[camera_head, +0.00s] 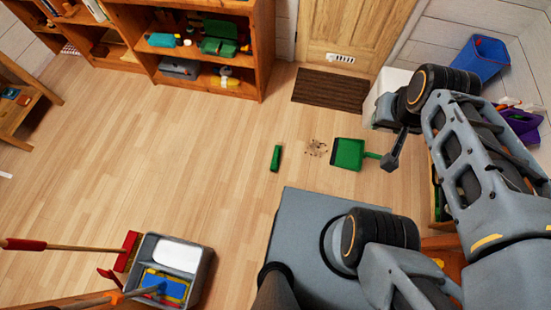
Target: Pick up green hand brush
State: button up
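A small green hand brush (275,158) lies on the wooden floor near the middle of the view. A green dustpan (348,154) lies flat to its right, with its handle pointing right. My gripper (390,161) shows at the right, pointing down, near the end of the dustpan's handle in the picture. It is well to the right of the brush and apart from it. Its fingers appear as one dark shape, so I cannot tell if they are open or shut. I see nothing held in it.
A patch of dark crumbs (316,148) lies between brush and dustpan. A brown doormat (331,90) lies before the door. A wooden shelf (262,45) stands at the back. A grey bucket (207,268) with mops stands front left. The floor left of the brush is clear.

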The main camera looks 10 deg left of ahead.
aim_at(278, 149)
jog(key=k, duration=1.25)
jog(key=z, duration=0.1)
jog(key=i, duration=0.45)
jog(key=u, duration=0.1)
